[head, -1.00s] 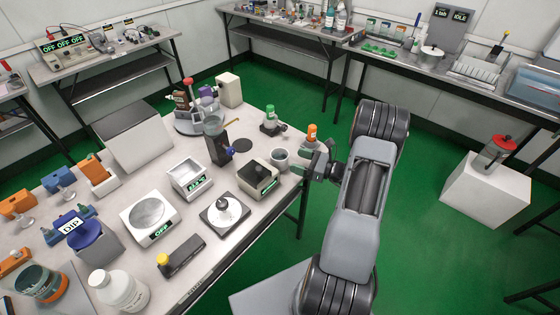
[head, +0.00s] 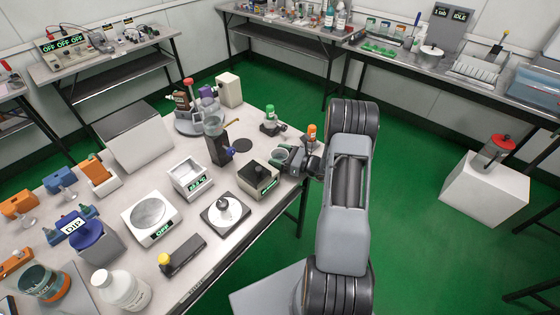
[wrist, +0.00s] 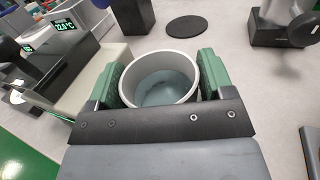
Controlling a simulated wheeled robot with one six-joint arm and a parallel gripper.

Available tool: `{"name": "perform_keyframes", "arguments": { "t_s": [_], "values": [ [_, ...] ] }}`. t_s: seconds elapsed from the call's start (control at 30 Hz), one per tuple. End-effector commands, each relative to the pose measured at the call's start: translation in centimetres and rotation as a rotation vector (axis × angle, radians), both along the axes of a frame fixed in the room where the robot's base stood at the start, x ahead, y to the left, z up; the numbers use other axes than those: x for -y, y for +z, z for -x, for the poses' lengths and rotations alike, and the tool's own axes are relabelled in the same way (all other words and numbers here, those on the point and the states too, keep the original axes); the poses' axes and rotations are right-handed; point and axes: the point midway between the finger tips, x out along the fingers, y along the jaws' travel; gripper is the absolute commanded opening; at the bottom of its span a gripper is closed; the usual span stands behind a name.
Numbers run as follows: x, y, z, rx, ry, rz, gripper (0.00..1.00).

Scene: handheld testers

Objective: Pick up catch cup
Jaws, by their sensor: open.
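The catch cup (wrist: 160,62) is a light grey, round, open-topped cup with a bluish-grey inside. In the wrist view it stands upright on the bench between the two green finger pads of my gripper (wrist: 160,80). The pads are open, one on each side of it; I cannot tell whether either touches the wall. The near side of the cup is hidden by the dark gripper body. In the head view my gripper (head: 289,157) is at the bench's right edge and covers much of the cup (head: 278,153).
A beige tester with a green display (head: 262,179) stands close left of the cup. An orange-capped bottle (head: 311,135) is to the right, and a green-topped device (head: 270,121) stands behind. A flat black disc (wrist: 187,27) lies beyond the cup. Bench surface between them is clear.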

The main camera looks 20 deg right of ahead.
Motion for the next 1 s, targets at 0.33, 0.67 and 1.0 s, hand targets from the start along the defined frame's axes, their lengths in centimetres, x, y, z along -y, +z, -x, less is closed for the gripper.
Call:
{"name": "perform_keyframes", "arguments": {
  "t_s": [0.33, 0.67, 1.0],
  "values": [
    [0.0, 0.0, 0.0, 0.0, 0.0, 0.0, 0.49],
    [0.1, 0.3, 0.0, 0.001, 0.0, 0.0, 0.41],
    [0.0, 5.7, 0.0, 0.004, 0.0, 0.003, 0.41]
  ]
}}
